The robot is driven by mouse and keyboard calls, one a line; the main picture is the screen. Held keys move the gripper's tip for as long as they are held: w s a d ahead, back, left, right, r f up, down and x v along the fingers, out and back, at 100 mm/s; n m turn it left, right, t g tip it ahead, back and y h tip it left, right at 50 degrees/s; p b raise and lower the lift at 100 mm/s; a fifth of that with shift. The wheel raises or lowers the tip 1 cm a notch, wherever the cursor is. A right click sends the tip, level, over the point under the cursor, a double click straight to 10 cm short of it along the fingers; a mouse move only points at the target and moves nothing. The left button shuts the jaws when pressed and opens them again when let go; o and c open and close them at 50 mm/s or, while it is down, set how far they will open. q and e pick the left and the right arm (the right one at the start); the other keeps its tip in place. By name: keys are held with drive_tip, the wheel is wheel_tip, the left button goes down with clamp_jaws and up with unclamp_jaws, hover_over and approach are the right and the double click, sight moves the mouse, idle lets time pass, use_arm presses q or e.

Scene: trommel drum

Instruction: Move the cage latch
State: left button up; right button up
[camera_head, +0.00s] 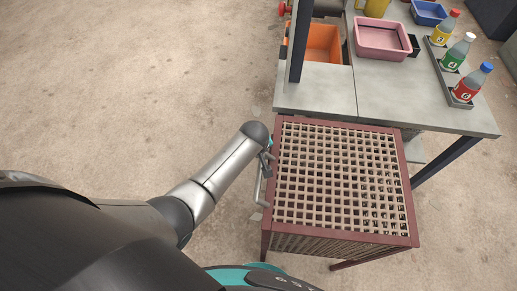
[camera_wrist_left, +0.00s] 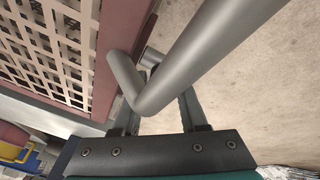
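The cage (camera_head: 342,240) is a dark red frame with a beige lattice, at the right of the head view. A grey bent tubular bar (camera_head: 258,188), which looks like its latch or handle, runs along the cage's left side. In the left wrist view the bar (camera_wrist_left: 205,50) crosses close to the camera, with its bend low in the middle. My left gripper (camera_head: 266,160) is at the cage's left edge by the bar. In the wrist view its two fingers (camera_wrist_left: 156,112) stand apart, and the bar partly hides them. Contact cannot be told. My right gripper is not in view.
A grey workbench (camera_head: 400,95) adjoins the cage's far side. It carries a pink tray (camera_head: 382,55), a blue bin (camera_head: 430,12) and several bottles (camera_head: 467,85). An orange bin (camera_head: 322,42) is by a dark post (camera_head: 300,40). The floor left of the cage is clear.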

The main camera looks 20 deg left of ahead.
use_arm(q)
drive_tip(key=shift+r, duration=0.2)
drive_tip(key=shift+s+r, duration=0.1)
drive_tip(key=shift+r, duration=0.15)
drive_tip(key=p+v, duration=0.5)
drive_tip(key=v, duration=0.9)
drive_tip(key=shift+r, duration=0.2)
drive_tip(key=shift+s, duration=0.1)
